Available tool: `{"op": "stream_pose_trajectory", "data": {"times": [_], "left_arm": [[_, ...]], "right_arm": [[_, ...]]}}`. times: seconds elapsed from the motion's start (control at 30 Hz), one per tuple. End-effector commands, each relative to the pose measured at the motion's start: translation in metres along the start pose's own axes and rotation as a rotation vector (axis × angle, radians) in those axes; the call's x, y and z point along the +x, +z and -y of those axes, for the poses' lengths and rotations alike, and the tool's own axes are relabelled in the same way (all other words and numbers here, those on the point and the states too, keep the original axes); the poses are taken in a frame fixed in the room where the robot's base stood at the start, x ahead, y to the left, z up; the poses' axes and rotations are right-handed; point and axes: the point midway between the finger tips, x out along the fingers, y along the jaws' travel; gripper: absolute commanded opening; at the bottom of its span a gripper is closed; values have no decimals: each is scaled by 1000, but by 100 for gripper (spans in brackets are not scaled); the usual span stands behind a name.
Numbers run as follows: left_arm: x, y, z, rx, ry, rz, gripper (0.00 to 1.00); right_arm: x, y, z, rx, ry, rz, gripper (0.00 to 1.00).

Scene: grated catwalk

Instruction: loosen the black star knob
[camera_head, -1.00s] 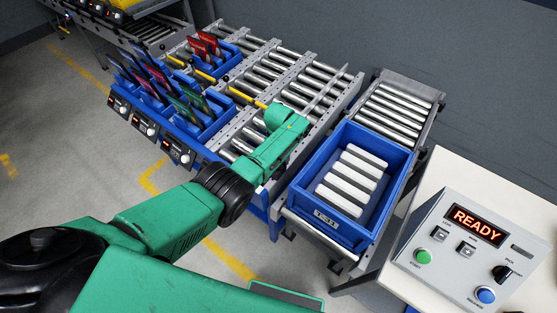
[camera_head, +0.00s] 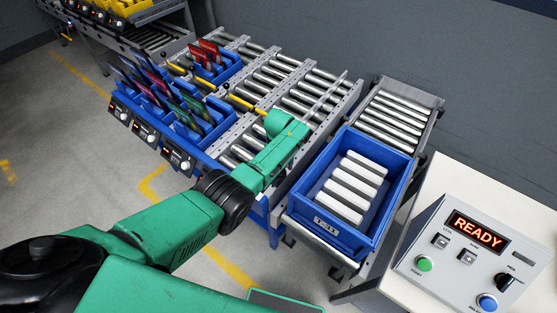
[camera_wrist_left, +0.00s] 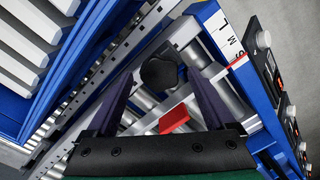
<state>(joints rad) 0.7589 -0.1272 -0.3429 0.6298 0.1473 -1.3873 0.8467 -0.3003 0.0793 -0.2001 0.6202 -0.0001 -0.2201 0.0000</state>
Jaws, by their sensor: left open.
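The black star knob (camera_wrist_left: 159,73) shows in the left wrist view, on a grey metal bar near a blue rail. My left gripper (camera_wrist_left: 160,82) is open, its two dark fingers on either side of the knob in the picture. I cannot tell whether they touch it. My right gripper is not in view.
A scale label with a red pointer (camera_wrist_left: 237,63) sits on the blue rail. A blue crate (camera_head: 327,233) holding several white bars stands right of the arm. Blue bins with coloured cards (camera_head: 160,100) are to the left. A control box reading READY (camera_head: 475,233) is at right.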

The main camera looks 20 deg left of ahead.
Motion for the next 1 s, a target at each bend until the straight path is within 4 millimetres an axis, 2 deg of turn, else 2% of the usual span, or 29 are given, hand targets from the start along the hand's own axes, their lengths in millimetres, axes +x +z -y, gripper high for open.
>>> {"op": "stream_pose_trajectory", "data": {"times": [0.17, 0.4, 0.6, 0.73, 1.0], "left_arm": [[-22, 0, -1, 0, 4, -2, 88], [-90, 0, -1, -2, 7, -5, 88], [-132, -1, 0, -1, 3, -4, 88], [-143, 0, 0, 0, 2, -2, 88], [-144, 0, 0, -1, 1, -2, 88]], "right_arm": [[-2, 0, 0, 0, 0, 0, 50], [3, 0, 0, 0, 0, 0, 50], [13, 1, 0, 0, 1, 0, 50], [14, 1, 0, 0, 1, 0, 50], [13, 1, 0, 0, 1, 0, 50]]}}
